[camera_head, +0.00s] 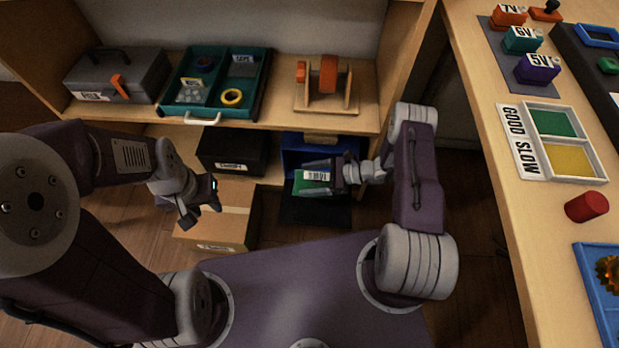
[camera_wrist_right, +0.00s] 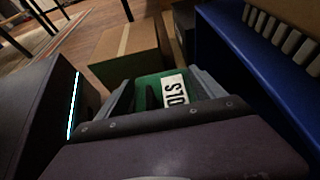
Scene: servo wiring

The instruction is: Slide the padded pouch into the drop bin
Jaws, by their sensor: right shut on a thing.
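My left gripper (camera_head: 201,212) is open and empty above a cardboard box.
The cardboard box (camera_head: 237,225) stands on the floor left of the pouch. A black labelled box (camera_head: 232,150) is left of the blue bin, and a dark surface (camera_head: 315,212) lies below the pouch. The upper shelf board (camera_head: 280,113) overhangs them. A worktable (camera_head: 478,60) is at right.

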